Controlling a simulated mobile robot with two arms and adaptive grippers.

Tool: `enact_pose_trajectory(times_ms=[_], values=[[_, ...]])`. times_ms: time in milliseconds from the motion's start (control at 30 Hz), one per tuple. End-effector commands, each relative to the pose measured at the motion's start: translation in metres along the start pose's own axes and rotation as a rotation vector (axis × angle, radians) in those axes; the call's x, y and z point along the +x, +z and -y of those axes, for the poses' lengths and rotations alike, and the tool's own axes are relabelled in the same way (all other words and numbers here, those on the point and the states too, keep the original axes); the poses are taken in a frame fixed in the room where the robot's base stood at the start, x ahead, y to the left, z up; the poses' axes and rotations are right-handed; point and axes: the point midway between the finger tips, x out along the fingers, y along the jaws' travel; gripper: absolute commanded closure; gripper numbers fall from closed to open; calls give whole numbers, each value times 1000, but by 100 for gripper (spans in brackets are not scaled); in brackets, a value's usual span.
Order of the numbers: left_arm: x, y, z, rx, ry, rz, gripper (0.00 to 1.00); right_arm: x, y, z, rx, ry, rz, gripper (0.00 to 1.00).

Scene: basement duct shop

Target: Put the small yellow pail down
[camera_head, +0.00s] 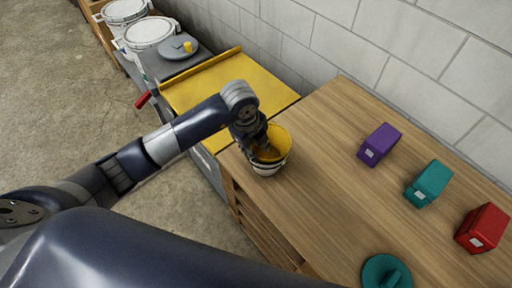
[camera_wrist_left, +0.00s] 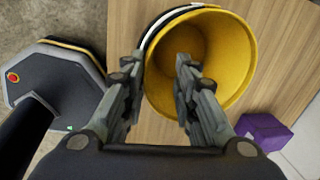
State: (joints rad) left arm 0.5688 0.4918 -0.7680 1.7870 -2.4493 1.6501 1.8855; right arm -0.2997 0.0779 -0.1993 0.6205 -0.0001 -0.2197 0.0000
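The small yellow pail (camera_head: 280,141), yellow inside with pale and dark bands outside, appears to stand on the wooden counter (camera_head: 325,190) near its left edge. Its wide mouth (camera_wrist_left: 225,60) fills the upper middle of the left wrist view. My left gripper (camera_head: 262,148) is at the pail's rim. In the left wrist view the fingers (camera_wrist_left: 156,64) are spread, one inside the mouth and one outside the wall, with a visible gap between them. The contact of the pail's base with the counter is hard to make out. My right gripper is not in view.
Purple (camera_head: 379,145), teal (camera_head: 428,184) and red (camera_head: 482,228) boxes stand on the counter's right side. A teal round lid (camera_head: 386,272) lies near the front. A yellow-topped surface (camera_head: 205,88) adjoins behind, against the block wall. Counter between pail and boxes is clear.

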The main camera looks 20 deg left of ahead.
Motion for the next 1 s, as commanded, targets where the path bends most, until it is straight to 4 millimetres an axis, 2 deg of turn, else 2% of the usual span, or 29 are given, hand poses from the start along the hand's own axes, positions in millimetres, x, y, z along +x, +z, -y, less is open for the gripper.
enact_pose_trajectory(times_ms=[300,500,700,1000], values=[[-73,0,2,1,-8,1,73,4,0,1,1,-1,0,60],[-107,0,2,0,-6,0,73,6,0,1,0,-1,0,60],[-120,0,1,0,-3,-1,73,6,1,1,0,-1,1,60],[-121,0,1,-1,-2,-1,73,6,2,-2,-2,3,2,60]])
